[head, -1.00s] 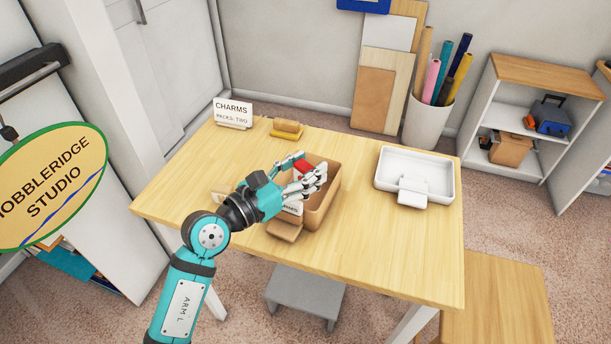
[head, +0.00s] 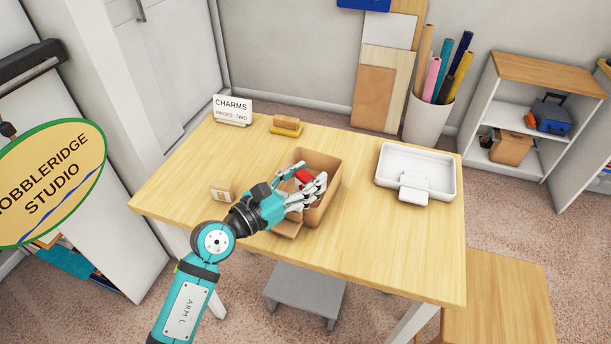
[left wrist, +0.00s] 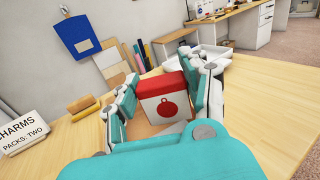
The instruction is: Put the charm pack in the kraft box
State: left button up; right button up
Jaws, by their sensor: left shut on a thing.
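The charm pack (left wrist: 163,100) is a small white box with a red top and a red round mark. In the left wrist view it sits upright between the fingers of my left gripper (left wrist: 165,84). In the head view only a red part of the pack (head: 303,176) shows between the fingers. My left gripper (head: 309,181) is shut on it, over the open kraft box (head: 327,191). The fingers hide part of the box opening, so I cannot tell how deep the pack is. My right gripper is not in view.
A white tray (head: 448,181) stands on the right of the table. A CHARMS sign (head: 232,108) and a yellow-brown block (head: 287,126) stand at the back left. A small card holder (head: 222,195) is left of the box. The table's right front is clear.

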pick_arm(q)
jog(key=shift+f, duration=0.15)
jog(key=o, duration=0.9)
jog(key=shift+o, duration=0.2)
jog(key=shift+r, duration=0.25)
jog(key=shift+r+p, duration=0.55)
jog(key=b+v, duration=0.3)
jog(key=v, duration=0.9)
jog(key=shift+f, duration=0.15)
